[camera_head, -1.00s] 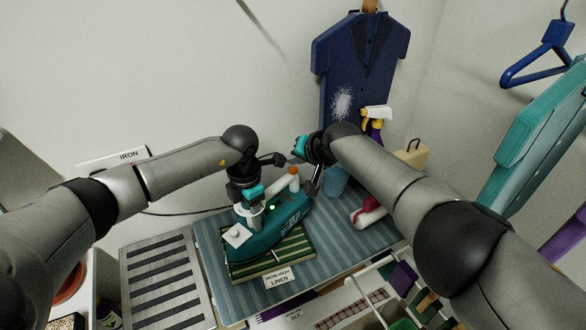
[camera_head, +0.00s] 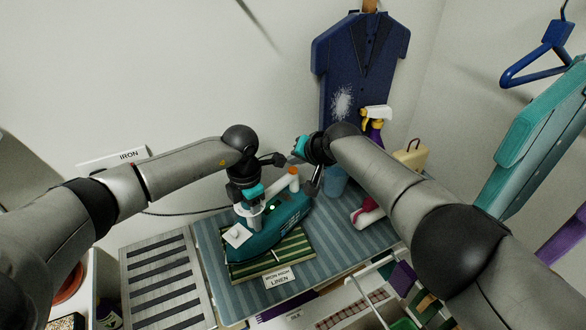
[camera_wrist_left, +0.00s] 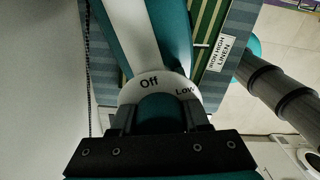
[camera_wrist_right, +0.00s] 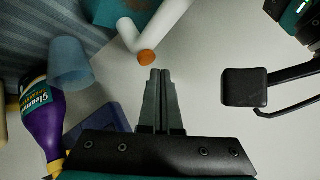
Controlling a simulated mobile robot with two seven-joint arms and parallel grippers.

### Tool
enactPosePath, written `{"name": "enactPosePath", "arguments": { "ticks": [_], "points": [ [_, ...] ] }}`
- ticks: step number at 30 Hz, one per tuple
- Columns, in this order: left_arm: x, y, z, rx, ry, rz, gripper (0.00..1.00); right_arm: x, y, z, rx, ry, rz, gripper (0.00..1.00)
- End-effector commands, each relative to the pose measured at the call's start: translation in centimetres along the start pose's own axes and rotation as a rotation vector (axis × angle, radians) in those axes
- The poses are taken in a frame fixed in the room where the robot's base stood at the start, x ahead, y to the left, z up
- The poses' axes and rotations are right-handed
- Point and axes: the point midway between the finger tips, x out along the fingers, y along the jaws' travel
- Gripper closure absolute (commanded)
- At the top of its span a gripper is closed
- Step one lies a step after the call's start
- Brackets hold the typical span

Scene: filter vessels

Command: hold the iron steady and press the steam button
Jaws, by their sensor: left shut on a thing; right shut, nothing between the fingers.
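The teal and white iron (camera_head: 268,233) rests on a green striped linen cloth (camera_head: 300,250) on the board. Its dial (camera_wrist_left: 150,88) reads "Off" and "Low" in the left wrist view. My left gripper (camera_head: 252,208) is shut on a teal part at this dial, with one finger on each side (camera_wrist_left: 160,115). The orange button (camera_wrist_right: 147,57) sits at the end of the iron's white handle, and it also shows in the head view (camera_head: 293,171). My right gripper (camera_wrist_right: 160,73) is shut and empty, its tips close to the button; contact is not clear.
A blue cup (camera_head: 335,182), a purple spray bottle (camera_head: 373,128) and a white and magenta bottle (camera_head: 367,215) stand or lie to the right. A slatted rack (camera_head: 160,275) adjoins the board on the left. A navy garment (camera_head: 355,70) hangs behind.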

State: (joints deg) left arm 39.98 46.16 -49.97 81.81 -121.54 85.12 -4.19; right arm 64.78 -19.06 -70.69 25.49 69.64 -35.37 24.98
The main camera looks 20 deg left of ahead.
Motion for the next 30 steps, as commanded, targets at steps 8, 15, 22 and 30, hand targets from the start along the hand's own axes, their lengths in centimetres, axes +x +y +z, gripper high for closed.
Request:
{"name": "enactPosePath", "arguments": {
  "ticks": [8, 15, 22, 30],
  "points": [
    [0.0, 0.0, 0.0, 0.000, 0.000, 0.000, 1.00, -0.1, -0.1, 0.0, 0.001, -0.001, 0.000, 1.00],
    [0.0, 0.0, 0.0, 0.000, 0.000, 0.000, 1.00, -1.3, -1.0, -1.0, -0.003, -0.001, -0.002, 1.00],
    [0.0, 0.0, 0.0, 0.000, 0.000, 0.000, 1.00, -2.9, -2.1, -2.1, 0.000, 0.000, -0.001, 1.00],
    [0.0, 0.0, 0.0, 0.000, 0.000, 0.000, 1.00, -3.6, -2.6, -2.6, 0.001, 0.000, 0.000, 1.00]
  ]
}}
